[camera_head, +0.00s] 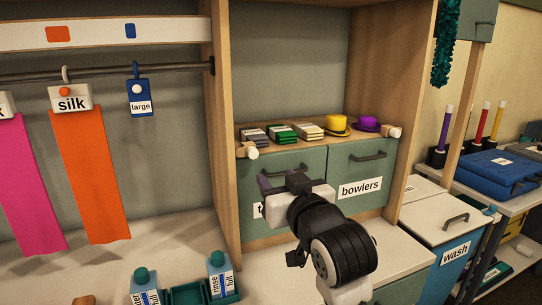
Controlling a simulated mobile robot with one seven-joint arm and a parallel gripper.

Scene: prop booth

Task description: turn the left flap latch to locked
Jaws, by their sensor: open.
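The left flap (265,168) is a grey-green panel under the hat shelf. My gripper hides most of its label; only a first letter that looks like "t" shows. A cream knob (252,153) at its upper left corner looks like its latch; I cannot read its setting. My gripper (282,180) is open in front of the left flap, to the right of and below that knob. Whether it touches the flap or its handle is unclear.
The right flap (342,170) reads "bowlers", with a similar knob (394,132) at its upper right. Folded stacks, a yellow hat (338,124) and a purple hat (367,122) sit above. A wooden upright (219,140) stands left. A "wash" bin (455,255) stands right.

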